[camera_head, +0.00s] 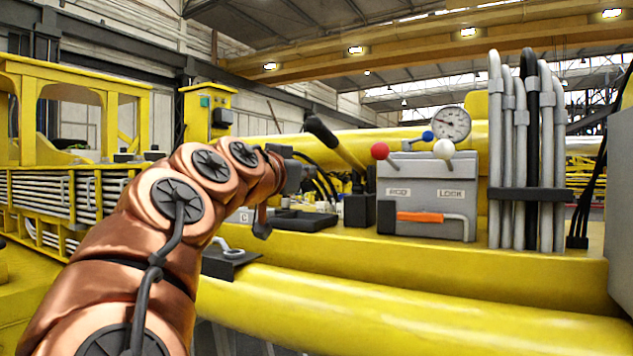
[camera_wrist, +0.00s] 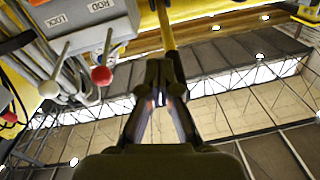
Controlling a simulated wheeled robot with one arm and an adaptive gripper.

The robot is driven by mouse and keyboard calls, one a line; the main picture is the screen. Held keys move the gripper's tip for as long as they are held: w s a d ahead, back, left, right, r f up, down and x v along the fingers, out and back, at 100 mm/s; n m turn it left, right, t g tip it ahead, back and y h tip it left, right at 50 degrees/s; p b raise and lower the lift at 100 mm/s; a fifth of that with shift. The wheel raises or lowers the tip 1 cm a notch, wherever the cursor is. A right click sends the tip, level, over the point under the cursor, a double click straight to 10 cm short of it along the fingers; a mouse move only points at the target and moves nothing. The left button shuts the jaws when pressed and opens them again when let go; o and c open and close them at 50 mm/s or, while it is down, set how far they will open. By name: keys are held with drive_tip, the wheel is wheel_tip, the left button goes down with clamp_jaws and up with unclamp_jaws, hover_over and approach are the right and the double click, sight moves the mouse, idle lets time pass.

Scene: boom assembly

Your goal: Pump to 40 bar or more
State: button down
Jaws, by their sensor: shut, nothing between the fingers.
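The pump lever (camera_head: 345,150) is a yellow bar with a black grip, leaning up to the left from the deck. It also shows in the wrist view (camera_wrist: 166,28), running down behind my fingertips. My gripper (camera_wrist: 161,88) is shut and empty, its fingertips close to the lever's grip end in that view. I cannot tell whether they touch it. In the head view my gripper is at the end of the copper arm, left of the lever and partly hidden. The round pressure gauge (camera_head: 451,124) stands above the grey valve box (camera_head: 430,178). Its needle points up-left; its numbers are too small to read.
The valve box, labelled ROD and LOCK, carries a red-knobbed lever (camera_head: 380,151), a white-knobbed lever (camera_head: 443,149) and an orange-gripped handle (camera_head: 420,217). A blue knob (camera_head: 427,136) is behind. Upright grey pipes (camera_head: 494,150) stand right. A black tray (camera_head: 304,221) lies on the yellow deck.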

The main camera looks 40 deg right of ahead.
drive_tip(key=shift+r+v, duration=0.1)
drive_tip(key=shift+v, duration=1)
drive_tip(key=shift+r+v, duration=0.15)
drive_tip(key=shift+v, duration=0.95)
